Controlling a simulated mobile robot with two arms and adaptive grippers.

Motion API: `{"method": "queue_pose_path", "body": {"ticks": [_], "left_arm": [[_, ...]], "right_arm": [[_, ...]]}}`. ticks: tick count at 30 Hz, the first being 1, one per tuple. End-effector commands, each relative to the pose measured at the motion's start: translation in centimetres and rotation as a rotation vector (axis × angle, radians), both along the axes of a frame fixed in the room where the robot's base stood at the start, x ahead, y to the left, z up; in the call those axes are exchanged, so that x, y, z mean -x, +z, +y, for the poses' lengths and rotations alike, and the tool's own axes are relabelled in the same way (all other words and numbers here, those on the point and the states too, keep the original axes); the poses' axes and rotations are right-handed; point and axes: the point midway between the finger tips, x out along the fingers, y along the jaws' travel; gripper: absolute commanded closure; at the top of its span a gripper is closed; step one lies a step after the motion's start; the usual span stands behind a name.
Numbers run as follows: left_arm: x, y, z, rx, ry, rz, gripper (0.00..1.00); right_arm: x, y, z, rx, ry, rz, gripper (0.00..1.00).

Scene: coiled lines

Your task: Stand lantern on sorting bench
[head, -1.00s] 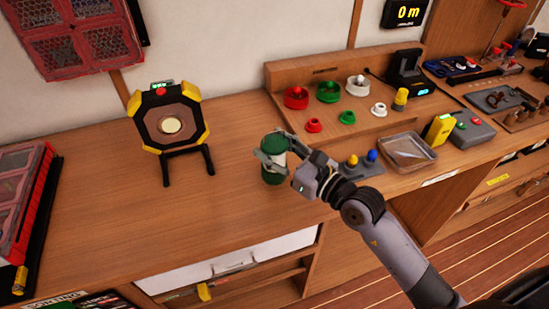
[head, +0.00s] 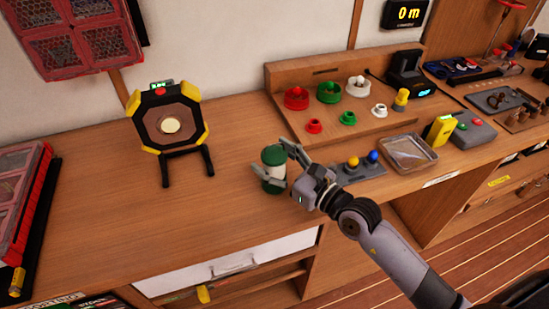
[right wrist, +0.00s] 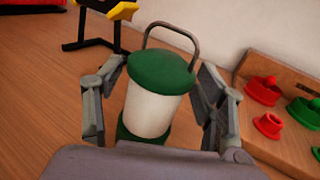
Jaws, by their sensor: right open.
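The lantern (head: 273,171) has a green cap, a white body and a green base. It stands upright on the wooden bench (head: 100,220). In the right wrist view the lantern (right wrist: 152,100) is between the fingers, its wire handle raised above the cap. My right gripper (head: 278,160) is open around the lantern, one finger on each side; in the wrist view the fingers of the gripper (right wrist: 155,105) look apart from the body. The lower part of the lantern is partly hidden by the gripper's palm in that view. My left gripper is not in view.
A wooden rack (head: 345,125) with red, green and white caps is behind right. A clear tray (head: 408,153) and a grey button block (head: 360,168) lie to the right.

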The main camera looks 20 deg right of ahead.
Motion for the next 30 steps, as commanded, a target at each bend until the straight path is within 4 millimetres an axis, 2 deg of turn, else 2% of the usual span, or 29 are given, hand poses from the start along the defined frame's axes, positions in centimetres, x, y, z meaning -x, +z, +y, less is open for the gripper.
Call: {"method": "queue_pose_path", "body": {"ticks": [8,11,21,30], "left_arm": [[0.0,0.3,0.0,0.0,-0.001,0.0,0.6],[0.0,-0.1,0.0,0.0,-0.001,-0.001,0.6],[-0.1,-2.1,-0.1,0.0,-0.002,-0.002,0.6],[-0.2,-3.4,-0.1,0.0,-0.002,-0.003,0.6]], "right_arm": [[0.0,0.4,0.0,0.001,0.0,0.0,0.35],[0.7,0.1,-0.4,0.001,-0.001,0.002,0.35],[6.5,-0.2,-3.5,0.003,0.002,0.004,0.35],[9.8,0.0,-5.4,0.001,0.001,0.003,0.35]]}}
